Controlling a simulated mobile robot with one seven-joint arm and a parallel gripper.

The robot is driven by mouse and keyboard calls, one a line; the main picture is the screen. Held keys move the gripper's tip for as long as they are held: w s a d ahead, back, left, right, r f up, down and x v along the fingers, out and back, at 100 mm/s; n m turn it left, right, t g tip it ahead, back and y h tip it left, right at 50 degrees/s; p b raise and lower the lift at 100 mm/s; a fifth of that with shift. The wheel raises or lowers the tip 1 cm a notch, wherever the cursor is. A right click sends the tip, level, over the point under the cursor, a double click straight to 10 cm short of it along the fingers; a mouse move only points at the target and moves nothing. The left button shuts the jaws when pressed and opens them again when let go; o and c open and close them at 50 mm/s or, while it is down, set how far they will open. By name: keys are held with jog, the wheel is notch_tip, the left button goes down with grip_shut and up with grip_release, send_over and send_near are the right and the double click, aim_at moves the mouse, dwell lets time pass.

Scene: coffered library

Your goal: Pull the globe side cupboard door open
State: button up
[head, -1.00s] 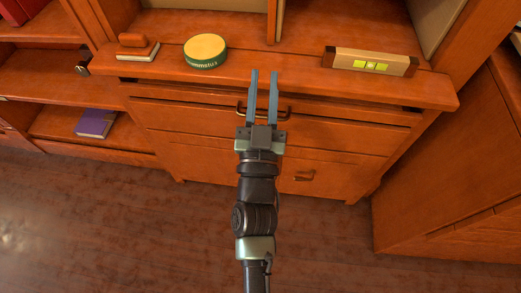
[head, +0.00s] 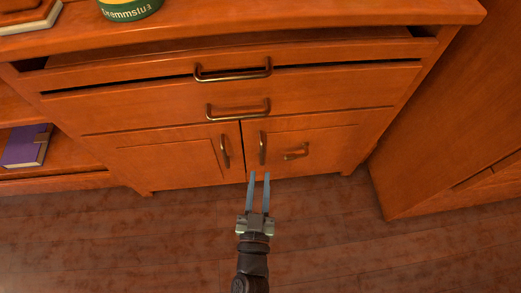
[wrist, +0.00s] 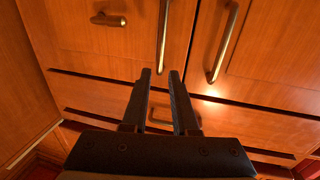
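Two cupboard doors sit side by side low in the cabinet. The left door (head: 170,162) has a vertical bar handle (head: 225,151) by the middle seam. The right door (head: 325,138) has a matching handle (head: 262,148) and a small latch-like fitting (head: 296,152). Both look shut. No globe shows, so I cannot tell which is the globe side. My gripper (head: 259,177) is open and empty, low in front of the seam. In the wrist view, its fingertips (wrist: 160,75) are around the image position of the latch-side door's handle (wrist: 163,38); contact cannot be told.
Above the doors are drawers with horizontal handles (head: 233,71) (head: 238,109); dark gaps show around their fronts. A green tin (head: 130,10) stands on the ledge. A purple book (head: 26,146) lies on the left shelf. A wooden cabinet (head: 440,130) stands right. The floor (head: 120,240) in front is clear.

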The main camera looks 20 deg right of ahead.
aim_at(262, 152)
jog(key=b+x, duration=0.3)
jog(key=x, duration=0.6)
grip_shut()
jog(key=shift+a, duration=0.1)
dwell(1.1)
